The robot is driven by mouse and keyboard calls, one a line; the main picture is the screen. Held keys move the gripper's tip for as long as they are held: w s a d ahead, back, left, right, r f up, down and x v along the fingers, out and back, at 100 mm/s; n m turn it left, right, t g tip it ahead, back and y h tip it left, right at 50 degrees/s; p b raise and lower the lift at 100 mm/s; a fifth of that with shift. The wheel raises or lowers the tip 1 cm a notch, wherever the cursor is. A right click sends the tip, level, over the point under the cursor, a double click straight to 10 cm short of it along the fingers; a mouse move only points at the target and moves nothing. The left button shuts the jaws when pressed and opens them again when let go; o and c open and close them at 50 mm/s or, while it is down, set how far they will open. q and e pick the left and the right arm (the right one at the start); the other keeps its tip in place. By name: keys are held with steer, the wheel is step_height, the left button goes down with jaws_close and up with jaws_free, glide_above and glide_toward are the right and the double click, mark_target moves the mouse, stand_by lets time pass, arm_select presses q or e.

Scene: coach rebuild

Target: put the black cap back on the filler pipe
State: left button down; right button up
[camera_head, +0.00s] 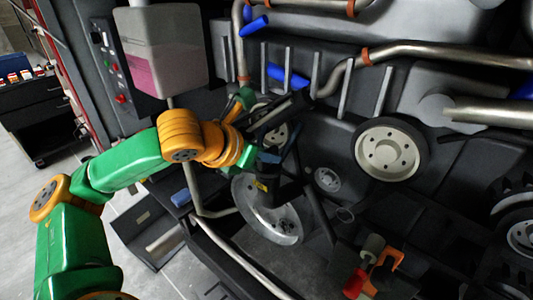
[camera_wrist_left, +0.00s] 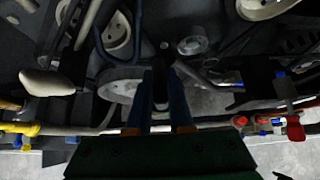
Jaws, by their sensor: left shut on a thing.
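My left gripper (camera_head: 274,178) reaches in from the left on its green and orange arm, in front of the engine. In the left wrist view, its two long dark-blue fingers (camera_wrist_left: 164,88) are closed on a small black thing (camera_wrist_left: 160,84), which looks like the black cap. The fingers and the engine's shadow hide most of its shape. A thick black tube (camera_head: 281,112) slants up to the right just above the gripper. I cannot tell whether it is the filler pipe. My right gripper is in neither view.
A large grey pulley (camera_head: 268,222) lies behind and below the gripper, and a cream pulley (camera_head: 391,150) is to the right. A pale tank (camera_head: 165,55) hangs at upper left. A red and orange fitting (camera_head: 372,272) is low right. Grey floor shows at left.

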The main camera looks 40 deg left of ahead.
arm_select(q)
steer(key=shift+f, duration=0.45)
steer(key=shift+c, duration=1.7)
jaws_free()
steer(key=b+v, duration=0.1)
steer(key=v, duration=0.7)
